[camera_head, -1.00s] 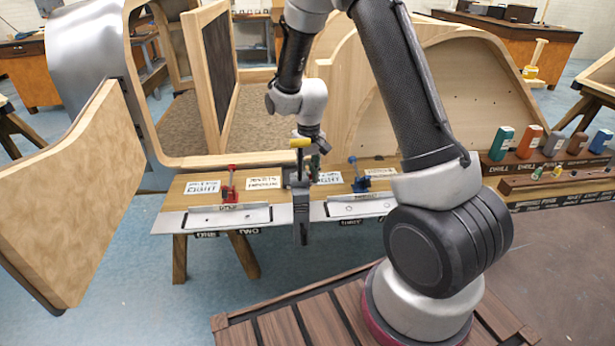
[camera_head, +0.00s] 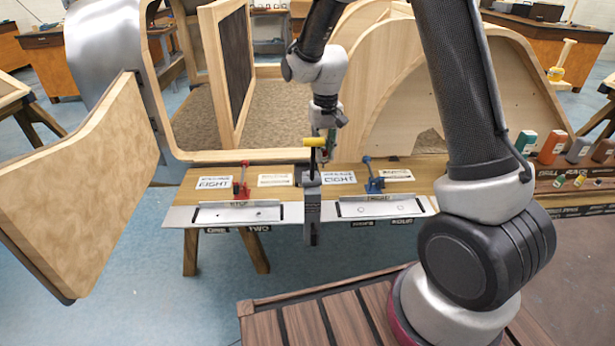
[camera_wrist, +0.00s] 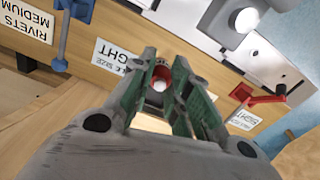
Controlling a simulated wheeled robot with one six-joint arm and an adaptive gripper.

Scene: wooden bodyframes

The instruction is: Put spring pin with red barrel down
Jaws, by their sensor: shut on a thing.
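The spring pin with the red barrel (camera_wrist: 161,72) shows in the wrist view as a red ring with a pale middle. It sits between the green fingertips of my gripper (camera_wrist: 159,80), which are shut on it. I see the pin nearly end-on, and the rest of it is hidden. In the head view my gripper (camera_head: 326,150) hangs over the bench (camera_head: 266,170), just behind and right of a yellow-handled clamp. The pin is too small to tell there. I cannot tell whether it touches the bench.
The grey clamp with yellow handle (camera_head: 311,207) stands at the bench's front edge. A red clamp (camera_head: 241,183) is to its left and a blue clamp (camera_head: 373,180) to its right. Paper labels (camera_head: 214,182) lie between them. Coloured bottles (camera_head: 551,147) stand far right.

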